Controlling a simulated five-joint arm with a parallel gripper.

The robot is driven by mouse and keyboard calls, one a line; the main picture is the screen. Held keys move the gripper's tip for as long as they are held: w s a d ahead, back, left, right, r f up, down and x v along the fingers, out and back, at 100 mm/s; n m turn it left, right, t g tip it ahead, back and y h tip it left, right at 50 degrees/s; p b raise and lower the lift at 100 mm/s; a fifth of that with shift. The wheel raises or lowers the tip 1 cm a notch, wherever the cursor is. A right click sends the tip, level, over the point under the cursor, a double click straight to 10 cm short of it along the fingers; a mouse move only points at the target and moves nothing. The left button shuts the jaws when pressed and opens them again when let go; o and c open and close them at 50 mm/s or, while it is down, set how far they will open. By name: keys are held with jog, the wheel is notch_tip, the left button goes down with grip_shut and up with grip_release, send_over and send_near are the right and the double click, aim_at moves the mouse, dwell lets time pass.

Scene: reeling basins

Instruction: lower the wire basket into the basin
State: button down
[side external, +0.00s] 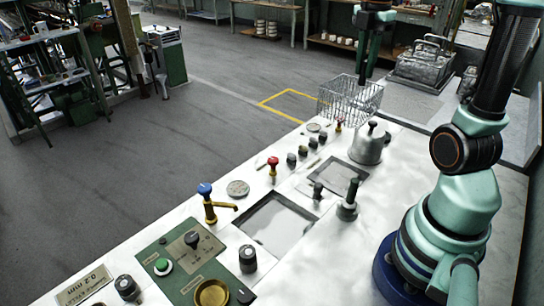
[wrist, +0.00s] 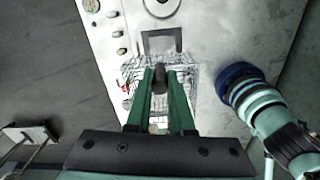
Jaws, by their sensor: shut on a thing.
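A wire basket (side external: 349,101) hangs from my gripper (side external: 364,78) above the far end of the white counter, in the side view. In the wrist view the wire basket (wrist: 135,74) shows below and around the fingers. My gripper (wrist: 160,76) is shut on a dark grip piece of it. Two square basins are sunk in the counter: a larger near basin (side external: 273,226) and a smaller far basin (side external: 345,173). The basket is apart from both, beyond the far one. One basin (wrist: 162,42) shows just ahead of the fingers in the wrist view.
A grey domed metal vessel (side external: 367,148) stands on the counter near the far basin. A blue-topped brass tap (side external: 208,203), a red-topped valve (side external: 273,165) and several dark knobs line the counter. A black-handled post (side external: 348,203) stands between the basins and my base.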

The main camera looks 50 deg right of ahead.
aim_at(322, 115)
jog(key=w+a+f, duration=0.1)
jog(key=a+f, duration=0.1)
jog(key=a, duration=0.1)
jog(key=w+a+f, duration=0.1)
jog(key=a+f, duration=0.1)
jog(key=a, duration=0.1)
jog(key=w+a+f, duration=0.2)
jog(key=a+f, duration=0.1)
jog(key=a, duration=0.1)
jog(key=s+a+f, duration=0.1)
jog(key=a+f, duration=0.8)
jog(key=a, duration=0.4)
notch_tip(322, 115, down, 10)
jog(key=shift+s+d, duration=0.2)
jog(key=shift+s, duration=0.05)
jog(key=shift+f, duration=0.5)
jog(key=shift+c, duration=1.2)
grip_release()
